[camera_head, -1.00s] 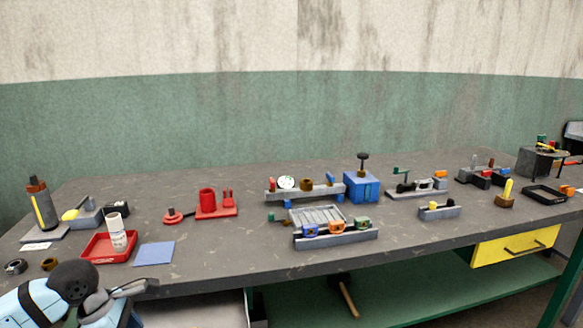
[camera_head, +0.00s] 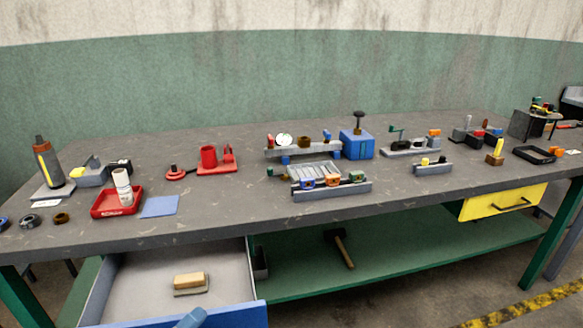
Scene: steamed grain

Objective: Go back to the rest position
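Neither of my grippers is in view. The open drawer (camera_head: 225,262) at the lower left holds a wooden-backed brush or block (camera_head: 190,282).
A red tray (camera_head: 100,211) with a white bottle (camera_head: 122,186) stands near the bench's left front, beside a blue pad (camera_head: 160,206). A blue box (camera_head: 357,144) stands farther back. A yellow drawer (camera_head: 503,203) is shut. A hammer (camera_head: 342,248) lies on the lower shelf.

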